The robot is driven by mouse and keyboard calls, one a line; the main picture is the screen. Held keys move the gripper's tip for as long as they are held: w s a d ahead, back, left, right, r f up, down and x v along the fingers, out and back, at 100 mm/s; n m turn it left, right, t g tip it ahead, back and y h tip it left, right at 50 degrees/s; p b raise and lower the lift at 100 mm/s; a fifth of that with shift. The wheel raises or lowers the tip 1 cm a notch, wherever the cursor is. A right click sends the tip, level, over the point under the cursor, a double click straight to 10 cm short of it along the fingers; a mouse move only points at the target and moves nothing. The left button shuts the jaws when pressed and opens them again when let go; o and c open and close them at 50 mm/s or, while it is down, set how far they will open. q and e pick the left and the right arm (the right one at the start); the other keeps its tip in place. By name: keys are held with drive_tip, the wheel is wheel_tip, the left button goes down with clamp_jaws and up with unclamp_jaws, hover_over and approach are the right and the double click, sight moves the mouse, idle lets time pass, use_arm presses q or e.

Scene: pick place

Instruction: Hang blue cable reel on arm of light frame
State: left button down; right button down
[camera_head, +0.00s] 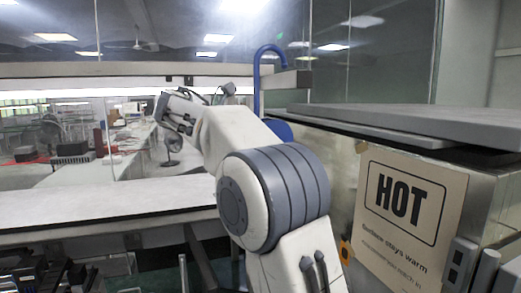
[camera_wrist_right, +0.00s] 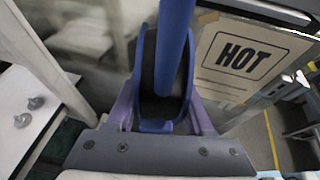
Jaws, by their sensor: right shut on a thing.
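The blue cable reel (camera_wrist_right: 138,80) shows in the right wrist view as a blue rim with a dark inside, with a blue bar (camera_wrist_right: 175,45) rising from it. My right gripper (camera_wrist_right: 163,112) is shut on the reel, its purplish fingers on either side. In the head view, a blue hook-shaped tube (camera_head: 257,85) rises behind my right arm and curves over at a light grey bar (camera_head: 288,80), seemingly the frame's arm. Whether the hook touches the bar is unclear. Part of the blue reel (camera_head: 281,130) shows behind my arm, which hides the gripper. My left gripper is not in view.
A grey cabinet with a flat slab top (camera_head: 410,125) and a "HOT" sign (camera_head: 408,215) stands close on the right. A long pale bench (camera_head: 110,217) lies at left. Two small grey knobbed objects (camera_wrist_right: 28,112) lie on a white surface in the wrist view.

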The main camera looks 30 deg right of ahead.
drive_tip(key=shift+s+d+b, duration=0.25)
drive_tip(key=shift+d+b, duration=0.25)
drive_tip(key=shift+d, duration=0.45)
drive_tip(key=shift+s+d+b, duration=0.2)
drive_tip(key=shift+d+b, duration=0.25)
drive_tip(key=shift+d, duration=0.55)
drive_tip(key=shift+s+d+b, duration=0.25)
drive_tip(key=shift+d+b, duration=0.25)
drive_tip(key=shift+d, duration=0.45)
drive_tip(key=shift+d+f+b, duration=0.1)
drive_tip(key=shift+f+b, duration=0.7)
drive_tip(key=shift+f, duration=0.75)
drive_tip(key=shift+c, duration=1)
unclamp_jaws()
drive_tip(key=shift+f, duration=0.1)
drive_tip(key=v, duration=1)
drive_tip(key=shift+a, duration=0.25)
